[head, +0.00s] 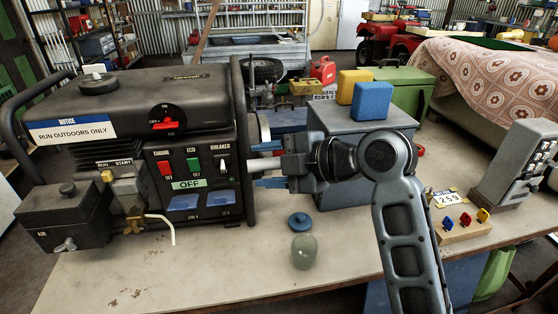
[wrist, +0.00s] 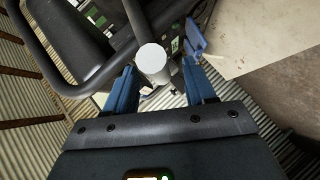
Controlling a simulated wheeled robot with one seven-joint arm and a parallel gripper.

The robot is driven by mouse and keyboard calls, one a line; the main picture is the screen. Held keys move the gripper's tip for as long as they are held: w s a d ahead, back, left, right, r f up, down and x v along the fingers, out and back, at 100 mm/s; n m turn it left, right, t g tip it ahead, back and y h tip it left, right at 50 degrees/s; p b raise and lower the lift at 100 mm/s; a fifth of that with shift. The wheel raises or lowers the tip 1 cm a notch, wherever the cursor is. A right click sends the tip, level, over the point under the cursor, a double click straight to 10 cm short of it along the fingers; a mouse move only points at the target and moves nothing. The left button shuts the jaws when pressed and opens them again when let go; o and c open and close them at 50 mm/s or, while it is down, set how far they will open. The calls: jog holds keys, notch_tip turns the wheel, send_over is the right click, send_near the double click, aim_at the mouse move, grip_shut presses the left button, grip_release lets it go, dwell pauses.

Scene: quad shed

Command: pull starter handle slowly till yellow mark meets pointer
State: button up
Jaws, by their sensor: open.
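The generator (head: 130,95) stands on the left of the bench. A pale grey cylinder (head: 263,163), which looks like the starter handle, sticks out from its right side past the black frame tube. My gripper (head: 268,172) reaches in from the right with its blue fingers pointing at the generator. In the wrist view the cylinder's round end (wrist: 152,62) shows between my two spread fingers (wrist: 160,80), nearer the left one. I cannot tell whether either finger touches it. No yellow mark or pointer can be made out; the generator's right end is mostly hidden.
A grey box (head: 345,130) with yellow and blue blocks on top stands behind my gripper. A blue lid (head: 299,222) and a greenish jar (head: 304,251) sit on the bench (head: 220,275) in front.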

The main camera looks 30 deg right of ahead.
grip_shut()
dwell(0.6)
